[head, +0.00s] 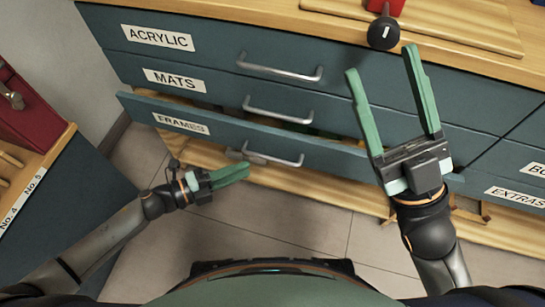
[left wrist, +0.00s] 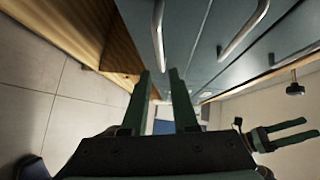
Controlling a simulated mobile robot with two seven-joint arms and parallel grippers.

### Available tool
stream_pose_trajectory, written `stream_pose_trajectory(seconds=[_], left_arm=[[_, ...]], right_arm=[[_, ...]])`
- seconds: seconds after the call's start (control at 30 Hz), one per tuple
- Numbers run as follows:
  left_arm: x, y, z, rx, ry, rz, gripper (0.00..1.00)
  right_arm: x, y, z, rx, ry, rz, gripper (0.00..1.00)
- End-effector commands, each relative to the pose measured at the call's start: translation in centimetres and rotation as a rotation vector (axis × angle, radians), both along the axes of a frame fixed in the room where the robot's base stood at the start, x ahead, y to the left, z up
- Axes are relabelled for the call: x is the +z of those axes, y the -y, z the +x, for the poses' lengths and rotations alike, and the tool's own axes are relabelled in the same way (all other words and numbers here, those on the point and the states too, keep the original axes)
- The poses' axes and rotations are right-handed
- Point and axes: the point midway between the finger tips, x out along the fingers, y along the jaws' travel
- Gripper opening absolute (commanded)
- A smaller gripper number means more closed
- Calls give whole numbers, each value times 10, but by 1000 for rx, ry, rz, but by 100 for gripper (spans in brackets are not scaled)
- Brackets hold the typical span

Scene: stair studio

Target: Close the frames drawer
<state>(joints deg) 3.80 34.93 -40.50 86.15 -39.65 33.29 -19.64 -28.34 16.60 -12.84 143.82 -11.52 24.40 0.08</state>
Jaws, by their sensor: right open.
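The frames drawer (head: 225,133) is the lowest labelled drawer in the head view. It stands partly pulled out, and a dark gap with coloured contents shows behind its front. Its metal handle (head: 274,158) is on the front; a handle (left wrist: 158,38) also shows beyond my left fingers in the left wrist view. My left gripper (head: 247,168) is just in front of the drawer, near the handle's left end; I cannot tell whether it touches. Its fingers (left wrist: 161,75) are apart with nothing between them. My right gripper (head: 380,62) is open and empty, above the drawer's right part.
The mats drawer (head: 215,90) and acrylic drawer (head: 205,42) above look shut. An extras drawer (head: 505,185) is at right. A red case (head: 30,108) stands at left. The tiled floor (head: 300,215) is clear.

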Motion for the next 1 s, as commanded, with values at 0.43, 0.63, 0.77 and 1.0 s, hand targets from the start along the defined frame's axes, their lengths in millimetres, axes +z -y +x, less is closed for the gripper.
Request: stream_pose_trajectory(seconds=[0.43, 0.63, 0.77, 1.0], left_arm=[[-12, 74, 37, 1, 0, -4, 27], [-13, 83, 41, 2, -3, -3, 27], [-13, 84, 42, 3, -3, -3, 27], [-13, 83, 41, 2, -3, -3, 14]], right_arm=[[-24, -5, 0, 35, -31, 13, 67], [-26, -6, 0, 40, -33, 10, 67], [-26, -6, 0, 39, -32, 10, 67], [-25, -5, 0, 39, -29, 10, 67]])
